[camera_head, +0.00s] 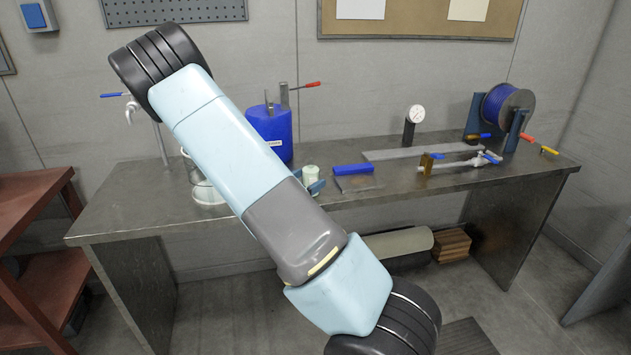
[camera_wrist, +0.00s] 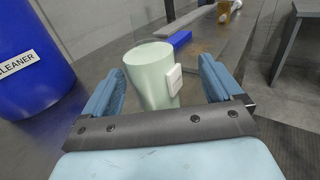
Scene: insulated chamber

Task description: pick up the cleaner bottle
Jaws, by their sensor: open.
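A pale green, cup-like container (camera_wrist: 152,72) with a small white block or label on its side stands upright on the bench. It also shows in the head view (camera_head: 311,173), beside my arm. My gripper (camera_wrist: 161,70) is open, with its two blue fingers on either side of the pale green container. I see no clear contact between them. A large blue container (camera_wrist: 30,65) with a "CLEANER" label stands on the bench left of the fingers. In the head view the blue container (camera_head: 268,130) is partly hidden by my arm.
The metal bench (camera_head: 400,190) also holds a blue block (camera_head: 352,169) on a dark plate, a gauge (camera_head: 416,114), a pipe with valves (camera_head: 455,163) and a blue cable reel (camera_head: 508,106). A glass vessel (camera_head: 207,190) is partly behind my arm. Red shelves (camera_head: 40,220) stand left.

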